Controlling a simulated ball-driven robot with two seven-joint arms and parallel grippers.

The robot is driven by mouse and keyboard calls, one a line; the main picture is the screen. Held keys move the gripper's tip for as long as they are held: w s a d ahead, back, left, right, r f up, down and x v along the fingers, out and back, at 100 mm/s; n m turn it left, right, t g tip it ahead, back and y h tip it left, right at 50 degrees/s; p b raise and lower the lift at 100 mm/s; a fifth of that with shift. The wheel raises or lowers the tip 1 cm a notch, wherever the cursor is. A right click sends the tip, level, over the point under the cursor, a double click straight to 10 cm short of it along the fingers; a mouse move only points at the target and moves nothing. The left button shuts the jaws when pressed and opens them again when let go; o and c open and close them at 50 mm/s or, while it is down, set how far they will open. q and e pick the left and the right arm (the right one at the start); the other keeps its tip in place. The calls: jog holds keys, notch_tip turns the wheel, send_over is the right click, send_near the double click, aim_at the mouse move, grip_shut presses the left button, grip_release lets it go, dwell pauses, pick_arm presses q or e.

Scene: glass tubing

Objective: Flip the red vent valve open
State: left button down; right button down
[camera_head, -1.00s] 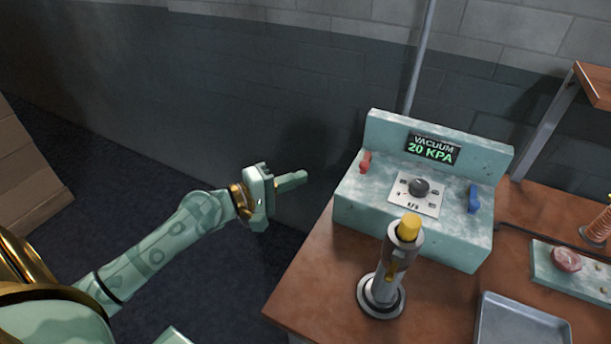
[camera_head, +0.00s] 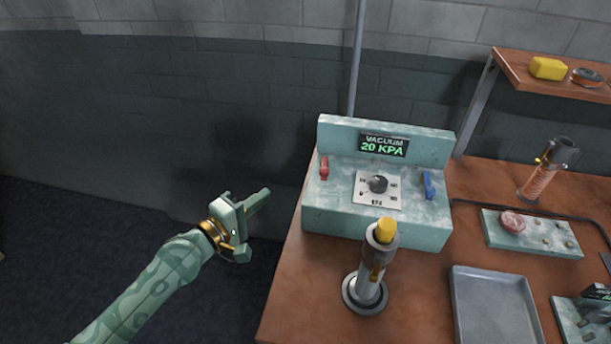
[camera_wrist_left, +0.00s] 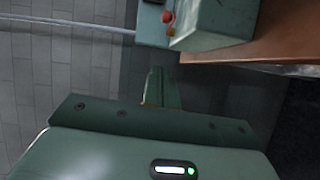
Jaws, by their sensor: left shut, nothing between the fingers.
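The red vent valve (camera_head: 323,168) is a small red lever on the left of the pale green vacuum box (camera_head: 375,227). It also shows in the left wrist view as a red knob (camera_wrist_left: 167,18) near the top. The box's display (camera_head: 384,146) reads VACUUM 20 KPA. A dial (camera_head: 378,184) sits mid-box and a blue lever (camera_head: 428,185) is on its right. My left gripper (camera_head: 262,197) is shut and empty, left of the box and apart from the valve, beyond the table's left edge. In the left wrist view its fingers (camera_wrist_left: 160,88) point toward the box. My right gripper is not in view.
A metal burner with a yellow top (camera_head: 370,285) stands on the wooden table (camera_head: 290,300) in front of the box. A grey tray (camera_head: 456,310) lies to its right. A raised shelf (camera_head: 510,70) is at back right. Air left of the table is free.

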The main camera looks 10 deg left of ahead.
aim_at(312, 190)
pick_arm(q)
jog(key=d+x, duration=0.1)
jog(key=x, duration=0.3)
jog(key=s+d+x, duration=0.1)
jog(key=x, duration=0.7)
jog(key=shift+d+b, duration=0.35)
jog(key=shift+d, duration=0.15)
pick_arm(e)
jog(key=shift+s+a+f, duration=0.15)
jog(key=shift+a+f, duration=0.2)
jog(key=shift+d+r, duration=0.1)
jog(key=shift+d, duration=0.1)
pick_arm(q)
jog(key=shift+d+p, duration=0.45)
jog(key=shift+d, duration=0.15)
jog(key=shift+s, duration=0.1)
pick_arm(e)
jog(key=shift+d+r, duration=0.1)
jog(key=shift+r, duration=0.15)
pick_arm(q)
jog(key=shift+a, duration=0.1)
